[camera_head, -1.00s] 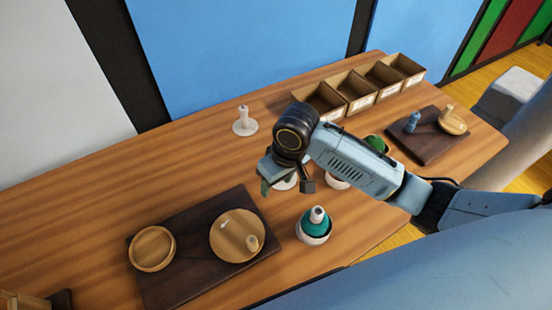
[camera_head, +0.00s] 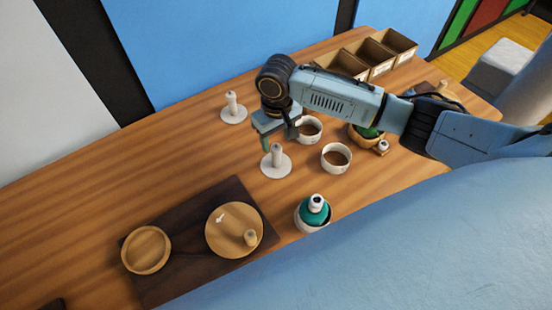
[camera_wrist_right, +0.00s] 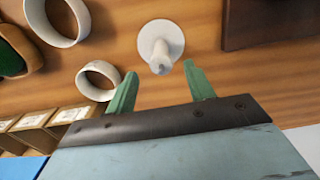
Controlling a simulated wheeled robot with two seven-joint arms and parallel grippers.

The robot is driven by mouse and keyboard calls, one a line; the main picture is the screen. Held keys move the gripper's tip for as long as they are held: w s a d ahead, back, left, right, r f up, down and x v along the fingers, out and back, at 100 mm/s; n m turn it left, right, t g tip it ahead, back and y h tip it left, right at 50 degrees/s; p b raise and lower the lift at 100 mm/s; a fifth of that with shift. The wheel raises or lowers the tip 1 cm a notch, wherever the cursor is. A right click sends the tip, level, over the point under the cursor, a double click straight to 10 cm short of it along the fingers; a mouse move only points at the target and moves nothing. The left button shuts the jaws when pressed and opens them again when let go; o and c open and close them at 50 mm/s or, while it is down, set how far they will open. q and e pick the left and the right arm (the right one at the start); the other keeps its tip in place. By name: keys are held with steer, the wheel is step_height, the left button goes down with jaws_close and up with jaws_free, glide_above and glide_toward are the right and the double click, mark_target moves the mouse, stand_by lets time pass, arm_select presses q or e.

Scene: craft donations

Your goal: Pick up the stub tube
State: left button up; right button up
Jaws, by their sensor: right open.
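My right gripper (camera_head: 279,137) is open and empty, fingers pointing down, just behind a white post on a round white base (camera_head: 276,165). In the right wrist view the post (camera_wrist_right: 160,45) has its tip near the gap between the green fingertips (camera_wrist_right: 161,74). A similar white post (camera_head: 232,109) stands farther back on the left. A short tan stub (camera_head: 250,238) stands on a round wooden plate (camera_head: 225,225). I cannot tell which of these is the stub tube. My left gripper is out of view.
White cups (camera_head: 337,158) stand right of the nearer post. A teal bottle with a white top (camera_head: 314,208) is in front. A dark board (camera_head: 190,268) carries the plate and a wooden dish (camera_head: 146,249). Cardboard boxes (camera_head: 386,50) stand at the back right. The table's left side is clear.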

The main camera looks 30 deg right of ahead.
mark_target(276, 155)
step_height(276, 155, down, 5)
steer(key=shift+f+b, duration=0.15)
steer(key=shift+b, duration=0.4)
steer(key=shift+a, duration=0.1)
steer(key=c, duration=1)
